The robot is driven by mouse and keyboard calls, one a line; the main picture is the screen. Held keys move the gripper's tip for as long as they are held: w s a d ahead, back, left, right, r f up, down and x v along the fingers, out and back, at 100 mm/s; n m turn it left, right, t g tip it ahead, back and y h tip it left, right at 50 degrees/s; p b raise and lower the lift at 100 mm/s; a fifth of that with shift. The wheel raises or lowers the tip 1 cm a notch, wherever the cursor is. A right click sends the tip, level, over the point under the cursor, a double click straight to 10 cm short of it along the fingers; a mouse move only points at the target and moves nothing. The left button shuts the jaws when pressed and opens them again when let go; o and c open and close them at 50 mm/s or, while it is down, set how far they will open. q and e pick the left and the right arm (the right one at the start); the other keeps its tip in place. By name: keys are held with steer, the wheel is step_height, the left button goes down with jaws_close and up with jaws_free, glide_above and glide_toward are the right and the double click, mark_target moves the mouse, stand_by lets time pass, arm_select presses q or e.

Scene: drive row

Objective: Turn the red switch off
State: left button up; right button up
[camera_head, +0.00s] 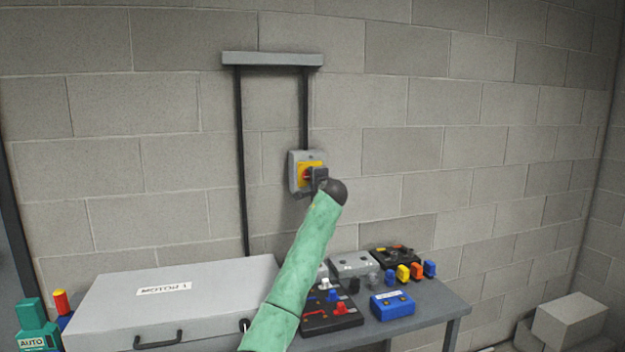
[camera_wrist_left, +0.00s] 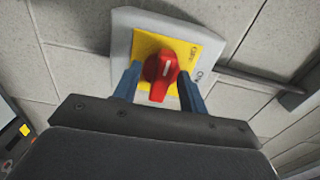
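The red switch is a red rotary knob (camera_wrist_left: 161,72) on a yellow plate (camera_wrist_left: 205,42) with a grey housing, mounted on the block wall. Its pale mark shows near the top of the knob, and small lettering sits at the plate's right side. In the head view the grey housing (camera_head: 294,178) is partly hidden behind my gripper. My left gripper (camera_wrist_left: 160,78) faces the switch, with one blue finger on each side of the knob. The fingers are apart and look open; I cannot tell whether they touch the knob. My right gripper is not in view.
Below stands a grey table (camera_head: 440,302) with a large grey case (camera_head: 190,290), a blue box (camera_head: 392,305) and several coloured parts. Dark conduits (camera_head: 241,150) run on the wall. Wall right of the switch is clear.

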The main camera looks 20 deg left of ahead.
arm_select(q)
steer(key=shift+r, duration=0.1)
steer(key=b+v, duration=0.2)
steer(key=v, duration=0.5)
steer(key=shift+s+d, duration=0.2)
steer(key=shift+s, duration=0.1)
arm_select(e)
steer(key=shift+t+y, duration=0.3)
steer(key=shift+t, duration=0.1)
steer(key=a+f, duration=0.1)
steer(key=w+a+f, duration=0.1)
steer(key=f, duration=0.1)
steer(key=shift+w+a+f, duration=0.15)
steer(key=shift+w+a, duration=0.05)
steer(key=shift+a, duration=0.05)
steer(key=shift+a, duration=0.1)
